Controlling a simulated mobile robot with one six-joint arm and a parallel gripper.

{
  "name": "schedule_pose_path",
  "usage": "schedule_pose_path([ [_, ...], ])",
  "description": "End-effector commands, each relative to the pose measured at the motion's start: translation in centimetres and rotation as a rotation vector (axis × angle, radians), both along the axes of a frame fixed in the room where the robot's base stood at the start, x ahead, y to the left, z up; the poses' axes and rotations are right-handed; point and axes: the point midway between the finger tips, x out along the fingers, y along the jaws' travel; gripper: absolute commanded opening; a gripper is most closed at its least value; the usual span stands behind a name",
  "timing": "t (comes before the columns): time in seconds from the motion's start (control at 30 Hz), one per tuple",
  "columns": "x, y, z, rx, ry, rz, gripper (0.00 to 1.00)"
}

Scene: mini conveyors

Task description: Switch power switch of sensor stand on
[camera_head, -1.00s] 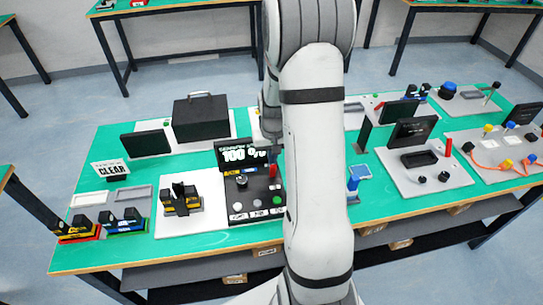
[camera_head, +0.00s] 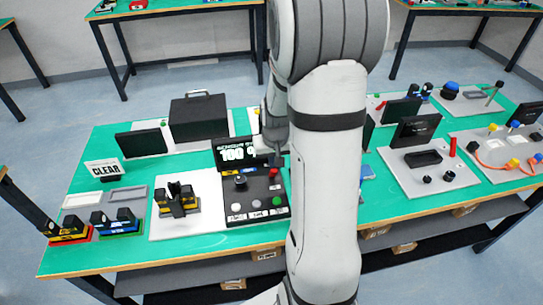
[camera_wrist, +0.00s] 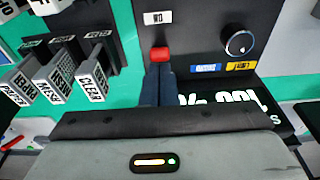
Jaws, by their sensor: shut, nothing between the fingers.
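In the wrist view a dark panel (camera_wrist: 205,22), seen upside down, carries a small red switch-like piece (camera_wrist: 160,54) below a white label (camera_wrist: 158,18) that seems to read ON. My gripper (camera_wrist: 160,72) is shut and empty, its fingertips right at the red piece; contact cannot be told. A round knob (camera_wrist: 239,44) sits to the right on this panel, above blue and yellow labels. In the head view the dark stand (camera_head: 238,213) has a lit screen (camera_head: 234,151) reading 100 %.
Several small upright signs (camera_wrist: 98,80) stand left of my fingers in the wrist view. Another grey station (camera_head: 407,180) lies right of my arm.

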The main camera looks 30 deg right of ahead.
Motion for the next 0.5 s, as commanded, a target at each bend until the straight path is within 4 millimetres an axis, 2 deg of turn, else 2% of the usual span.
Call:
schedule_pose_path([
  [0.5, 1.5, -0.4, -0.1, 0.001, 0.003, 0.001, 0.0],
])
